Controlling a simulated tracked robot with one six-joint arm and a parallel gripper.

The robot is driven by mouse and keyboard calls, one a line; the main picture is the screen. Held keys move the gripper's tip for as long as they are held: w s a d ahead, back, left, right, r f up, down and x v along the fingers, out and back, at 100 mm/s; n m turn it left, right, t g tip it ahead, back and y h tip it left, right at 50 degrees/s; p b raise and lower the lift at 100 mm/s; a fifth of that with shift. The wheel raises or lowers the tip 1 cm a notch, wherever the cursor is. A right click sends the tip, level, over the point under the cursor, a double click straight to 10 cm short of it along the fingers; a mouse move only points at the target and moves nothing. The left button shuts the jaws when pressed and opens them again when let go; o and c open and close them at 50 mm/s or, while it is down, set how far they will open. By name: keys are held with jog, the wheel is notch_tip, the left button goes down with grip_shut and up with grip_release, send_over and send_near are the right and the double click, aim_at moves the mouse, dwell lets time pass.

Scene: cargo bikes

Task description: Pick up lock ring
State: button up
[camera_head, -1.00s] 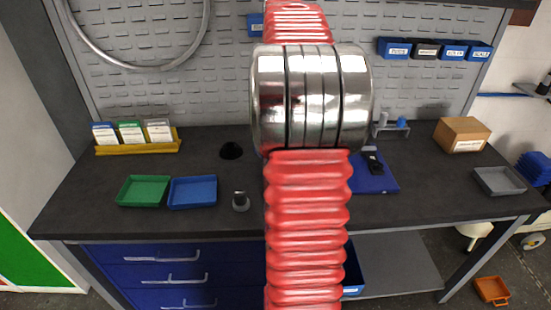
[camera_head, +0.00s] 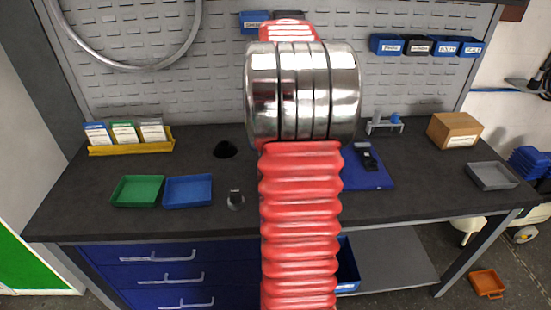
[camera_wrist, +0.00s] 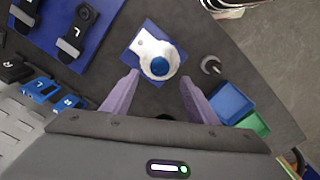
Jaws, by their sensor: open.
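In the wrist view a round blue piece (camera_wrist: 160,66) sits on a pale metal part (camera_wrist: 146,46), which lies on a small blue mat (camera_wrist: 150,30). The round piece may be the lock ring, but I cannot tell for sure. My gripper (camera_wrist: 159,77) is open, with its two purple fingers apart on either side of the near edge of this part. Nothing is seen held between them. In the head view my red arm hides the gripper and this part.
A short metal post (camera_wrist: 211,65) stands right of the mat in the wrist view, near a blue tray (camera_head: 188,191) and green tray (camera_head: 137,190). A black cone (camera_head: 225,149) stands behind them. A blue board with a black clamp (camera_head: 367,157), grey tray (camera_head: 492,176) and cardboard box (camera_head: 455,131) are right.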

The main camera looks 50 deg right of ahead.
jog(key=shift+f, duration=0.65)
jog(key=shift+s+f, duration=0.15)
jog(key=shift+f, duration=2.45)
jog(key=shift+c, duration=0.3)
jog(key=c, duration=1.1)
